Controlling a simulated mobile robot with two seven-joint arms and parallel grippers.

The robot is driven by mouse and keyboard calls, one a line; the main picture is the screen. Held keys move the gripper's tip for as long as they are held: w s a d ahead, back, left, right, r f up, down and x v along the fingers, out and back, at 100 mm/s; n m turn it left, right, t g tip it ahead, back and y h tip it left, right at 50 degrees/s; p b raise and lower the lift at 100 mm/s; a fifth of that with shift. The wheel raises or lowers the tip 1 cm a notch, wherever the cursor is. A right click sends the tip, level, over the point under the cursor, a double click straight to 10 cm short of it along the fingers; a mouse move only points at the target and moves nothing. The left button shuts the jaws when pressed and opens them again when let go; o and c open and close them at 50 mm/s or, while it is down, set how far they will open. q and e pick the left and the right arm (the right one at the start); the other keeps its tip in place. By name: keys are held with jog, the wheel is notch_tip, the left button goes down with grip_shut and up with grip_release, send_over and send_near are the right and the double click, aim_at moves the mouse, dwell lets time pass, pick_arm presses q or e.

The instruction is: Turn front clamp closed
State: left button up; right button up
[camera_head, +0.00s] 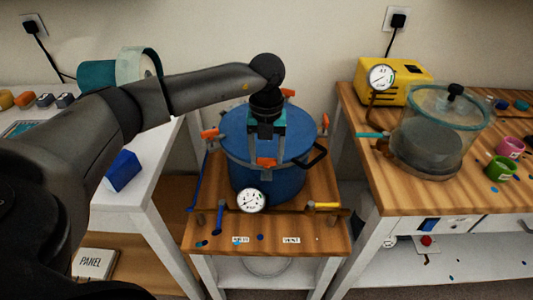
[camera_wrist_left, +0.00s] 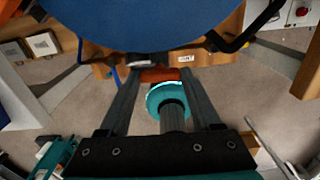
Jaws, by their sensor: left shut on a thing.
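The blue pressure pot (camera_head: 268,185) stands on the small wooden table with its lid on. The front clamp (camera_head: 266,162) has an orange handle at the near edge of the lid. My left gripper (camera_head: 266,150) points down over the near side of the lid and is shut on that clamp. In the left wrist view the clamp's orange handle (camera_wrist_left: 159,75) sits between the two fingertips, beside the blue lid (camera_wrist_left: 150,25). My gripper and wrist hide part of the lid. My right gripper is not in view.
Other orange clamps stand at the lid's left (camera_head: 209,134) and right (camera_head: 324,122). A black handle (camera_head: 316,156) juts out at right. A pressure gauge (camera_head: 250,200) and a yellow valve handle (camera_head: 327,205) are in front. A glass-walled chamber (camera_head: 442,125) stands on the right bench.

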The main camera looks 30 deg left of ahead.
aim_at(267, 159)
pick_arm(q)
jog(key=m, duration=0.3)
jog(key=shift+m, duration=0.4)
jog(key=m, duration=0.4)
jog(key=shift+m, duration=0.3)
jog(key=m, duration=0.4)
jog(key=shift+m, duration=2.5)
jog(key=o, duration=1.4)
notch_tip(267, 159, up, 15)
jog(key=shift+r+p, duration=0.2)
jog(key=shift+p, duration=0.6)
jog(key=shift+d+f, duration=0.1)
